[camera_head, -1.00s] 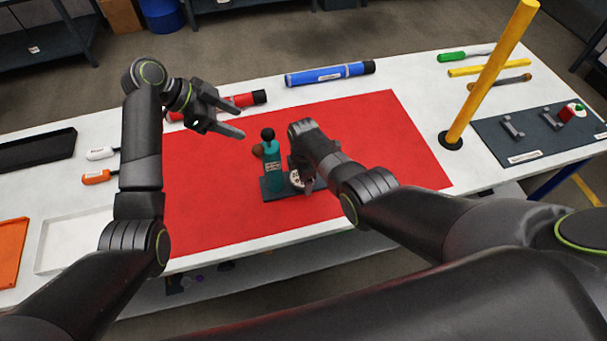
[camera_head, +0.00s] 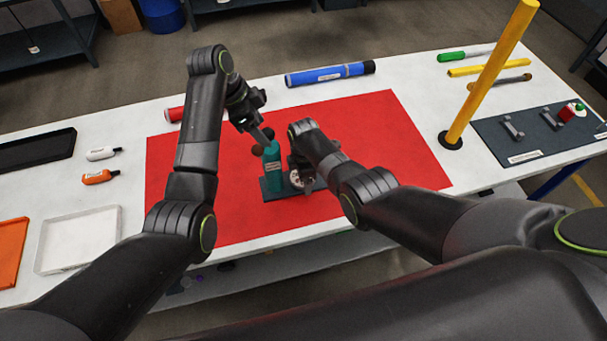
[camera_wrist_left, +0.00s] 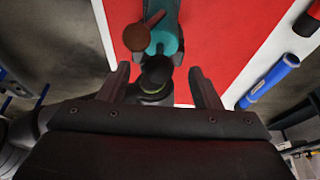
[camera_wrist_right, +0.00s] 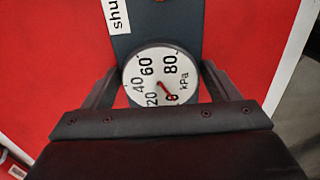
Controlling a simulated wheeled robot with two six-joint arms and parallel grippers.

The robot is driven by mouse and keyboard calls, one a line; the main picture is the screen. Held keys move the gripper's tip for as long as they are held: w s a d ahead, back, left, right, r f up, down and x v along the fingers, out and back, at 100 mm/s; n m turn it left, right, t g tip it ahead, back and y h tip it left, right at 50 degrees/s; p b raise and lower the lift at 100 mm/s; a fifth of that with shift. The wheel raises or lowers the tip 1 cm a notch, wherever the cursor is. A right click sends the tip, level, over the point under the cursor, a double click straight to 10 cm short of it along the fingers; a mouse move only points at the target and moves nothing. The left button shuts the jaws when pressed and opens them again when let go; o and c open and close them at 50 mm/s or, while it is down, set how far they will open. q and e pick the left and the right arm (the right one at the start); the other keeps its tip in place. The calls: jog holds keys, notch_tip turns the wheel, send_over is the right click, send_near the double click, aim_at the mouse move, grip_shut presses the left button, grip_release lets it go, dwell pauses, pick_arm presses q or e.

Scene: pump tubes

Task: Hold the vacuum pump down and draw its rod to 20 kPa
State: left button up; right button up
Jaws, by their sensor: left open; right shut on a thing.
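The vacuum pump has a teal body (camera_head: 274,168) standing upright on a dark base plate (camera_head: 272,192) on the red mat. Its black rod knob (camera_wrist_left: 157,70) is at the top, and a brown round piece (camera_wrist_left: 136,37) sits beside the body. My left gripper (camera_wrist_left: 159,73) is open, its fingers on either side of the knob, with visible gaps. My right gripper (camera_wrist_right: 160,70) is shut on the pump at its gauge, a finger on each side. The gauge (camera_wrist_right: 148,72) has a white dial in kPa; its red needle points near 0. The rod is largely hidden.
The red mat (camera_head: 390,140) is mostly clear around the pump. A blue cylinder (camera_head: 330,74) lies behind it. A yellow post (camera_head: 490,75) stands at the right, beside a dark board (camera_head: 535,135).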

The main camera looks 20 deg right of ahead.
pick_arm(q)
jog(key=shift+x, duration=2.65)
jog(key=shift+c, duration=0.5)
jog(key=shift+r, duration=0.15)
jog(key=c, duration=0.7)
